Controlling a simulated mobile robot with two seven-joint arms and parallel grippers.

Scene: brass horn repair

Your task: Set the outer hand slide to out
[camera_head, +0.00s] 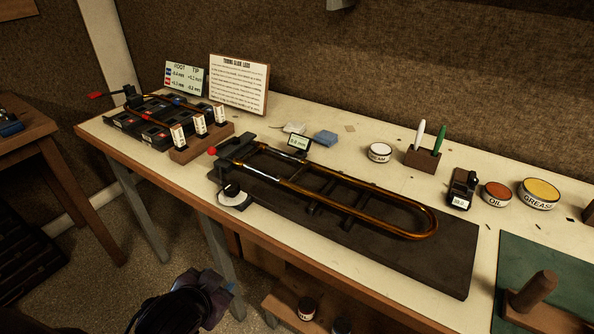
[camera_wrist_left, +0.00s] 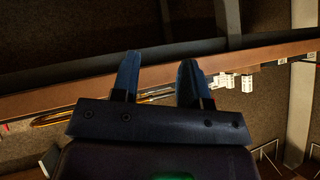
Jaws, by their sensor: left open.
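The outer hand slide (camera_head: 400,228), a long brass U-shaped tube, lies on a dark mat (camera_head: 452,262) on the workbench. Its rounded bow points right, and its two tubes run left to a dark holder (camera_head: 237,147) with a red knob. Part of a brass tube also shows in the left wrist view (camera_wrist_left: 55,118), beyond the fingers. My left gripper (camera_wrist_left: 158,72) is open with nothing between its fingers. In the head view a dark part of my left arm is low in front of the bench, apart from the slide. My right gripper is not in view.
A rack of dark trays (camera_head: 150,125) and white-labelled blocks stand left of the slide. Cream (camera_head: 380,152), oil (camera_head: 497,194) and grease (camera_head: 539,193) tins, a pen block (camera_head: 423,158) and a small dark device (camera_head: 461,188) stand behind and right. A green mat (camera_head: 560,262) lies at right.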

